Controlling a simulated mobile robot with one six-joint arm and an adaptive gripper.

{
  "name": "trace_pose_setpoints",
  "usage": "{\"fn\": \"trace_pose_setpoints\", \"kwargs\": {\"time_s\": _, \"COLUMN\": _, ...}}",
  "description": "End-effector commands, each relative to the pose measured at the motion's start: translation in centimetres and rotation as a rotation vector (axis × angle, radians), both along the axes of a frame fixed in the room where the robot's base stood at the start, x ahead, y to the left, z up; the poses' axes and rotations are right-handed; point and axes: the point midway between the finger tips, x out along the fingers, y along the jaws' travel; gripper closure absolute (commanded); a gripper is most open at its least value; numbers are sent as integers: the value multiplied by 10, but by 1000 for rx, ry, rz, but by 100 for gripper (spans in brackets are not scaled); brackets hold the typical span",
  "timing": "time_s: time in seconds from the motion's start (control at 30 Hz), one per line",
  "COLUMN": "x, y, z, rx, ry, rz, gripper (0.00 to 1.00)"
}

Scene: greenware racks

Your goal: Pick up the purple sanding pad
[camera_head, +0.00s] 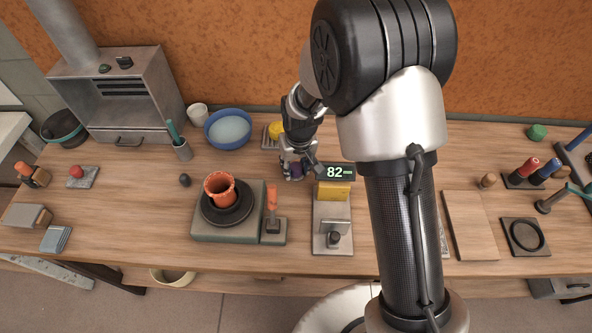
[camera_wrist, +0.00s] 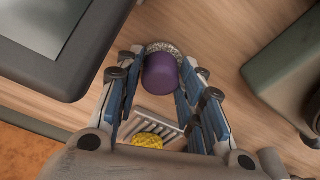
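The purple sanding pad (camera_wrist: 161,74) shows in the wrist view as a rounded purple grip above a grey, gritty disc. It is between the blue-padded fingers of my gripper (camera_wrist: 163,73), close to both. I cannot tell whether the fingers press on it or only stand around it. In the head view my gripper (camera_head: 297,168) points down at the table, left of the small display, with a bit of the purple pad (camera_head: 294,171) showing among the fingers. The pad's underside is hidden, so contact with the table is unclear.
A slatted rack (camera_wrist: 165,117) with a yellow sponge (camera_wrist: 148,141) is close to the fingers. A scale with an 82 display (camera_head: 338,172) stands right of my gripper. A turntable with an orange pot (camera_head: 221,188) and a blue bowl (camera_head: 228,129) are to the left.

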Motion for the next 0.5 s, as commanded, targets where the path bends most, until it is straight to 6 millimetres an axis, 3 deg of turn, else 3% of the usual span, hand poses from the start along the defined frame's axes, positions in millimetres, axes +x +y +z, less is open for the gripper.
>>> {"fn": "trace_pose_setpoints", "kwargs": {"time_s": 0.33, "x": -2, "y": -1, "z": -2, "rx": -2, "ry": 5, "rz": 0, "gripper": 95}}
{"fn": "trace_pose_setpoints", "kwargs": {"time_s": 0.5, "x": -2, "y": -1, "z": -3, "rx": -2, "ry": 6, "rz": 0, "gripper": 95}}
